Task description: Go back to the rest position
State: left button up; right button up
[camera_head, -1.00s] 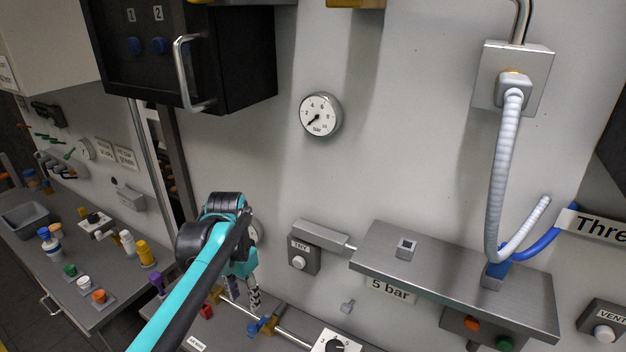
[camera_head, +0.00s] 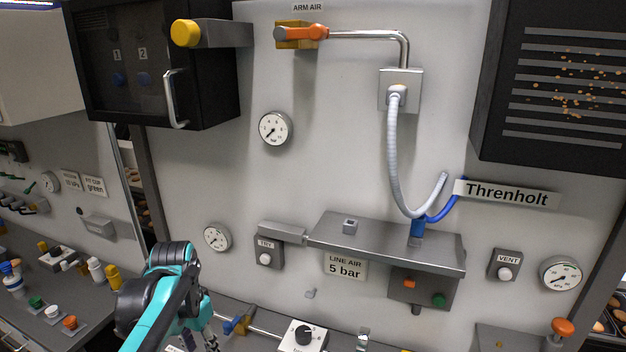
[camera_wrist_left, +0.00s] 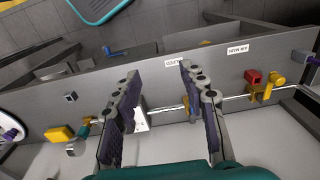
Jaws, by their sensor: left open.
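My left arm, teal and black, comes in at the lower left of the head view. Its gripper (camera_head: 212,340) is at the lower edge there, only partly visible. In the left wrist view the left gripper (camera_wrist_left: 158,75) shows two dark padded fingers spread well apart with nothing between them. Beyond the fingers are the bench front and a thin pipe with coloured valves. My right gripper is in neither view.
A grey shelf (camera_head: 385,240) with a blue fitting and hose juts from the wall right of my arm. A black cabinet (camera_head: 150,60) hangs above. A side bench (camera_head: 45,325) stands left.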

pick_arm(q)
jog(key=s+d+f+n+t+b, duration=0.2)
jog(key=s+d+f+t+b, duration=0.1)
jog(key=f, duration=0.4)
jog(key=s+d+f+n+t+b, duration=0.2)
jog(key=s+d+f+t+b, duration=0.1)
jog(key=s+f+b, duration=0.3)
jog(key=shift+s+d+f+t, duration=0.15)
jog(key=shift+s+f+t, duration=0.2)
jog(key=shift+s+t, duration=0.05)
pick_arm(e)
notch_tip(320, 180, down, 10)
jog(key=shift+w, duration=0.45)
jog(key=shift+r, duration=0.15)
